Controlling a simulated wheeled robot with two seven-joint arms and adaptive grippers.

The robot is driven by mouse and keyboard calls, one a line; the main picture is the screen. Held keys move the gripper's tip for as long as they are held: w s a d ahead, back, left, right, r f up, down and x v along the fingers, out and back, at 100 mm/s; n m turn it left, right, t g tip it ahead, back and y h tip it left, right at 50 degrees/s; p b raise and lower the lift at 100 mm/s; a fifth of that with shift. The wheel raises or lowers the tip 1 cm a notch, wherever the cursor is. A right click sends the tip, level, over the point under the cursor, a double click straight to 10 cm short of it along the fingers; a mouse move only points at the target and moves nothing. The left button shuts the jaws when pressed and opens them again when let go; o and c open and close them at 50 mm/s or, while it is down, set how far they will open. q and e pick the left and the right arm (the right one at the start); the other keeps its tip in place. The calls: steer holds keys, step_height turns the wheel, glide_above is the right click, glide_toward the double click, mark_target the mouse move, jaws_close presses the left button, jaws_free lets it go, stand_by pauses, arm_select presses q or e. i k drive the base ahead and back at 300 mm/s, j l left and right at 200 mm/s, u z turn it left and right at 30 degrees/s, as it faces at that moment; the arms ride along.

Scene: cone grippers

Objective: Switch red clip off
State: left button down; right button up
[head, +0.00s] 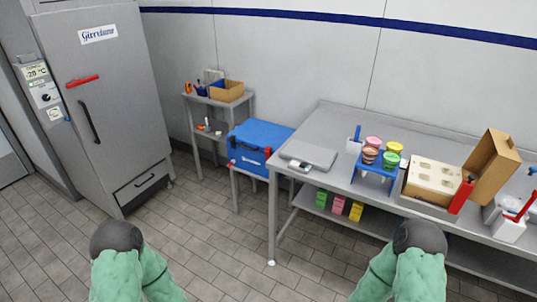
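Several red parts show in the head view, and I cannot tell for sure which is the red clip. A red bar (82,81) sits slightly tilted on the grey freezer door (115,60) at the left. Small red latches (268,152) show on the blue cooler box (258,137). A red upright piece (462,195) stands at the right end of the cream box on the steel table. My two green-sleeved arms rise at the bottom edge, each with a dark rounded joint on top. No gripper fingers show, and both arms are far from these red parts.
The steel table (335,125) bears a flat scale (308,156), a blue rack (375,180) of coloured-lid jars and an open cardboard box (492,165). A small shelf stand (190,118) is at the back wall. The tiled floor (215,245) between freezer and table is clear.

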mark_target(267, 150)
steer(key=i+j+z, duration=0.1)
steer(key=z, duration=0.35)
steer(key=i+j+z, duration=0.15)
steer(key=z, duration=0.3)
steer(key=i+j+z, duration=0.2)
steer(key=i+j, duration=0.15)
steer(key=j, duration=0.25)
steer(key=i+j, duration=0.2)
steer(key=j, duration=0.15)
steer(key=i+j+z, duration=0.15)
steer(key=j, duration=0.15)
steer(key=i+j+z, duration=0.1)
steer(key=j, duration=0.25)
steer(key=i+j+z, duration=0.1)
steer(key=j, duration=0.25)
steer(key=i, duration=0.1)
